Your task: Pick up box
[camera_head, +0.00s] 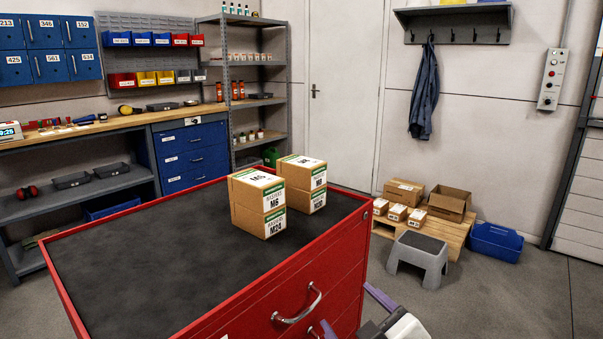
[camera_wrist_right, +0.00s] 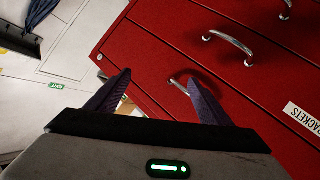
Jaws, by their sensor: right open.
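Small cardboard boxes with white and green labels stand in two stacks on the dark top of the red drawer cabinet (camera_head: 130,270). The front stack has a box marked M6 (camera_head: 272,201) on top of a box marked M24 (camera_head: 272,227). Behind it to the right is a second stack, with an upper box (camera_head: 318,178) and a lower box (camera_head: 317,201). My right gripper (camera_head: 354,314) is low in front of the cabinet's drawer side, below the top and apart from the boxes. Its purple fingers are spread and empty in the right wrist view (camera_wrist_right: 155,80). My left gripper does not show.
A drawer handle (camera_head: 297,304) juts out near my right gripper. A grey step stool (camera_head: 418,260), a pallet with cartons (camera_head: 450,203) and a blue crate (camera_head: 496,242) stand to the right. The cabinet top left of the boxes is clear.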

